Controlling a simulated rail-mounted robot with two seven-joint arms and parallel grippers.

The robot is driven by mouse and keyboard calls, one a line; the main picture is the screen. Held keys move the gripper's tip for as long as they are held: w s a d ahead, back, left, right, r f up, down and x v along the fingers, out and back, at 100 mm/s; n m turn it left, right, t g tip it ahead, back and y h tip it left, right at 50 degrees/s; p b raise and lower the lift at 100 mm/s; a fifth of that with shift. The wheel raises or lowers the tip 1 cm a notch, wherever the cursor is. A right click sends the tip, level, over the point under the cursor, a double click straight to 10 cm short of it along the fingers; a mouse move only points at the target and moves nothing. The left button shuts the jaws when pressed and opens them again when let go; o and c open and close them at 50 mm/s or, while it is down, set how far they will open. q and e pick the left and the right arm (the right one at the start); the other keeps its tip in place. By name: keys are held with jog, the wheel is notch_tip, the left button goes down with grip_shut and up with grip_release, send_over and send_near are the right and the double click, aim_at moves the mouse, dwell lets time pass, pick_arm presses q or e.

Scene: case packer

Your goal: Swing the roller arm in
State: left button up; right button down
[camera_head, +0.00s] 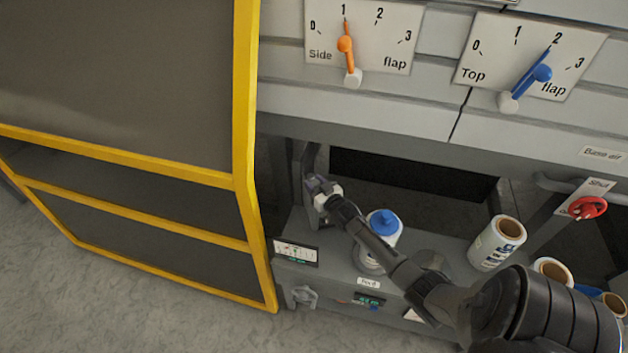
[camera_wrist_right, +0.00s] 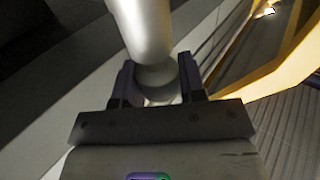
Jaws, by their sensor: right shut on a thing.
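The roller arm shows in the right wrist view as a pale grey cylinder (camera_wrist_right: 143,28) with a rounded end. It comes down from the top of that view and ends between the two dark fingers. My right gripper (camera_wrist_right: 158,78) is shut on it near this end. In the head view my right gripper (camera_head: 317,186) is inside the machine's opening, at its left side by the upright frame. The gripper and wrist hide most of the roller arm there. My left gripper is not in view.
A label roll (camera_head: 497,243) stands further right. A yellow-framed guard door (camera_head: 245,110) is close on the left. A red valve handle (camera_head: 587,208) is at the right.

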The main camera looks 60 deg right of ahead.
jog(key=s+n+y, duration=0.1)
jog(key=a+n+t+y, duration=0.1)
jog(key=y, duration=0.1)
jog(key=s+a+n+y, duration=0.1)
jog(key=y, duration=0.1)
jog(key=shift+s+a+r, duration=0.1)
jog(key=shift+s, duration=0.25)
jog(key=c, duration=0.7)
grip_release()
jog(key=s, duration=0.7)
jog(key=shift+s+a+p, duration=0.3)
jog(key=shift+a+p, duration=0.1)
jog(key=shift+c, duration=0.4)
